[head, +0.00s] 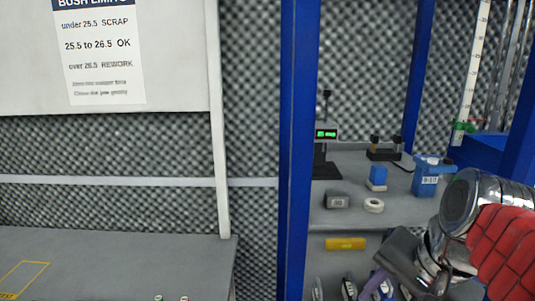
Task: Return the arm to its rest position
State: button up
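My arm (490,225) enters from the right edge. It shows bright metal links and a red quilted cover, and it is bent at the lower right. My gripper (398,263) seems to be the dark grey part at the arm's lower left, in front of the bench. Its fingers cannot be made out clearly, so I cannot tell whether it is open or shut. No held object can be made out.
A grey bench (330,222) behind the arm holds a blue box (426,178), a white ring (374,205), a grey block (337,201) and a green-lit display (326,134). A blue post (298,150) stands left of it. Another grey table (130,265) is at left.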

jog(key=s+a+f+n+t+h, duration=0.1)
jog(key=a+f+n, duration=0.3)
jog(key=f+n, duration=0.4)
jog(key=shift+s+f+n+t, duration=0.25)
jog(key=shift+s+n+t, duration=0.05)
jog(key=shift+s+n, duration=0.45)
dwell(0.4)
